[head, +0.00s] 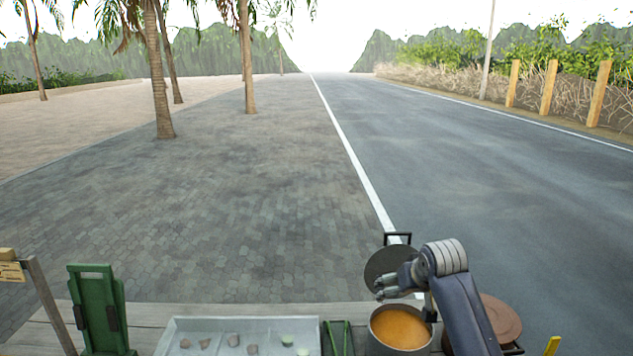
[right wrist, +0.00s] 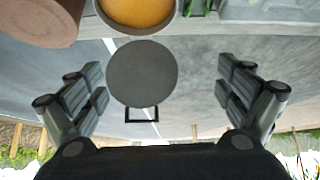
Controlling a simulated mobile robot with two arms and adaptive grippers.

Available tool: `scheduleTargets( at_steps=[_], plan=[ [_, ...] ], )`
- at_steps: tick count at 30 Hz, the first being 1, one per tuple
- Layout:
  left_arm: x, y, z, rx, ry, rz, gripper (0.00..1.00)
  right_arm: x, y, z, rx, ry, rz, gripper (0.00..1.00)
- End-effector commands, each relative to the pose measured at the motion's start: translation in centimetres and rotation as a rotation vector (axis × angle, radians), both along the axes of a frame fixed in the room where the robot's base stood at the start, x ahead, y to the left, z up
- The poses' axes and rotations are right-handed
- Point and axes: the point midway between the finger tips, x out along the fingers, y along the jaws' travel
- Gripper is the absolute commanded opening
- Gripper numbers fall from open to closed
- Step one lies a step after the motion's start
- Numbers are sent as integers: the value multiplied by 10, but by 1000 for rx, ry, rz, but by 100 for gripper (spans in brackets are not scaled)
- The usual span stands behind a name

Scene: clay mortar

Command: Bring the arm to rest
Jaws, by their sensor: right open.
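My right arm (head: 457,300) comes in from the lower right. Its gripper (head: 386,283) hovers over the table's back edge, just above and behind a pot of orange contents (head: 400,327). In the right wrist view the two fingers of this gripper (right wrist: 158,82) are spread wide, with nothing between them in contact. A round grey disc (right wrist: 142,72) with a dark square handle shows between the fingers in the picture, apart from both. The disc also shows behind the gripper in the head view (head: 380,262); what supports it is hidden. My left gripper is not in view.
A wooden table (head: 250,309) lies along the bottom. It holds a green stand (head: 97,310), a pale tray (head: 173,325) of small lumps, green handles (head: 338,338) and a brown round lid (head: 503,320). Beyond are open paving and road.

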Motion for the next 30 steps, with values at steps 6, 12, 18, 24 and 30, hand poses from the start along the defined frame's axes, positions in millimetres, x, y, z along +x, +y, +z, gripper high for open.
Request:
scheduleTargets(
  at_steps=[6, 12, 18, 24, 30],
  plan=[
    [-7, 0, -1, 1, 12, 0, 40, -51, 6, -64, -14, 56, 24, 95],
    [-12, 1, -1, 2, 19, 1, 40, -125, 10, -126, -26, 119, 48, 95],
    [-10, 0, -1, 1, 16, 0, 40, -207, 12, -169, -36, 180, 67, 95],
    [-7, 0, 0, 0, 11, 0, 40, -293, 12, -194, -42, 244, 80, 95],
    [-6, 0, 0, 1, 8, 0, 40, -368, 9, -200, -50, 298, 87, 95]
  ],
)
